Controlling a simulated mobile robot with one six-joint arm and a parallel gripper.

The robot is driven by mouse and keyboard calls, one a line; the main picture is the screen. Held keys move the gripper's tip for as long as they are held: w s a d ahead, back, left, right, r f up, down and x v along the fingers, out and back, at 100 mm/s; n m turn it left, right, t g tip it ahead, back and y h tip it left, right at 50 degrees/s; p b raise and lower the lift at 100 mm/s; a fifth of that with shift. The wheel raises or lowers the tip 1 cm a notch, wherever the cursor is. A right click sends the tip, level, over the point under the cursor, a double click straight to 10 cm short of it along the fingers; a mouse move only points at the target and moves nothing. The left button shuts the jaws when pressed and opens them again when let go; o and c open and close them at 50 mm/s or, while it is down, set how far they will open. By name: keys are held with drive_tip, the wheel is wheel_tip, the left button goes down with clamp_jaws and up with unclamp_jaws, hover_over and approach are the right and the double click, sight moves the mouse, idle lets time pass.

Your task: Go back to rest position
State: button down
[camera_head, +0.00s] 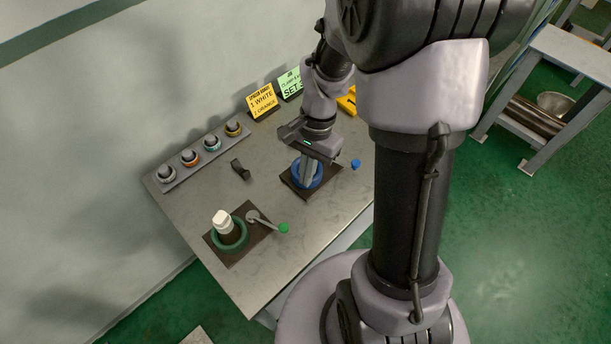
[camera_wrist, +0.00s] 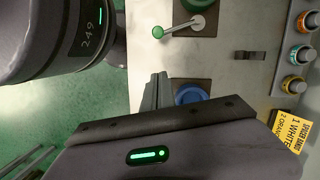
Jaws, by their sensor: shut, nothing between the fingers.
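My gripper (camera_head: 309,178) is shut and empty. Its fingers point down in front of or above the blue vise (camera_head: 320,176) on its dark plate; I cannot tell whether they touch it. In the wrist view the closed fingers (camera_wrist: 156,90) show beside the blue ring (camera_wrist: 190,95). The green vise (camera_head: 231,244) stands nearer the front left of the bench, with a white piece (camera_head: 223,220) upright in it. Its lever ends in a green knob (camera_head: 283,228).
A rack (camera_head: 166,187) with several ringed pieces lies along the wall side. A small dark block (camera_head: 240,170) lies mid-bench. A yellow sign (camera_head: 262,101) and a green sign (camera_head: 290,83) stand at the back. A blue knob (camera_head: 355,163) is right of the blue vise. A shelf (camera_head: 570,60) stands at right.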

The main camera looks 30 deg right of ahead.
drive_tip(key=s+a+r+n+t+b, duration=0.2)
drive_tip(key=s+a+r+n+t, duration=0.1)
drive_tip(key=r, duration=0.4)
drive_tip(key=s+a+r+n+t+b, duration=0.2)
drive_tip(key=s+a+r+n+t, duration=0.2)
drive_tip(key=s+r, duration=0.3)
drive_tip(key=shift+a+r, duration=0.7)
drive_tip(key=shift+a, duration=0.1)
